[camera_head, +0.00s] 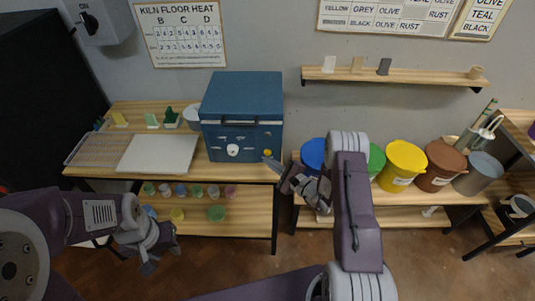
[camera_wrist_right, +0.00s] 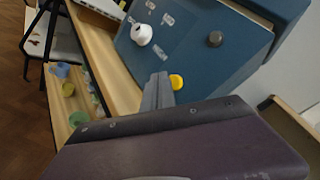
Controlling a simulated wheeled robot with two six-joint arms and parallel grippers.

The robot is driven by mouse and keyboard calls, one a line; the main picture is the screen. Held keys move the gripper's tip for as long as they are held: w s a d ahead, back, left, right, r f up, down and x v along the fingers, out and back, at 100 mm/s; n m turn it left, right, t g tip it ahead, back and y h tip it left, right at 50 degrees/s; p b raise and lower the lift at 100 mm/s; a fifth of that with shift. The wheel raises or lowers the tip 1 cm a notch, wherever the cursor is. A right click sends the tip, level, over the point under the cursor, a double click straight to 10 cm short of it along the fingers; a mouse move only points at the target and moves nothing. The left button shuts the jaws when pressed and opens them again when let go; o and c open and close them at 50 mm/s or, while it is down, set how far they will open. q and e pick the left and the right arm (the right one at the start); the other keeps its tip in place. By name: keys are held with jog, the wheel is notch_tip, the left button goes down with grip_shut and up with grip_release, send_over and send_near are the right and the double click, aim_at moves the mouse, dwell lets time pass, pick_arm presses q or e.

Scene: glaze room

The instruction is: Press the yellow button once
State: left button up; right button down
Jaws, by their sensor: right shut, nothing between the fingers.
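The yellow button (camera_head: 267,153) is on the lower right of the front of the blue kiln (camera_head: 240,96). In the right wrist view the yellow button (camera_wrist_right: 177,82) shows just right of my fingertips. My right gripper (camera_head: 267,160) is shut and empty, with its tips close in front of the button. It also shows in the right wrist view (camera_wrist_right: 158,78). I cannot tell whether the tips touch the button. My left gripper (camera_head: 148,269) hangs low at the left, away from the kiln, and its opening is unclear.
A white knob (camera_head: 233,151) is left of the button on the kiln front. A white board (camera_head: 158,153) lies left of the kiln. Several buckets, including a yellow one (camera_head: 402,165), stand right of my right arm. Small cups (camera_head: 197,190) fill the shelf below.

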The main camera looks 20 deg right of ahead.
dwell(0.7)
jog(key=shift+w+d, duration=0.1)
jog(key=shift+w, duration=0.35)
jog(key=shift+w+d+b, duration=0.1)
jog(key=shift+w+b, duration=0.3)
jog(key=shift+b, duration=0.2)
dwell(0.6)
jog(key=shift+s+a, duration=0.2)
jog(key=shift+s, duration=0.65)
jog(key=s, duration=0.2)
jog(key=s+a+p, duration=0.1)
jog(key=s, duration=0.1)
jog(key=shift+s+a, duration=0.2)
jog(key=shift+s, duration=0.2)
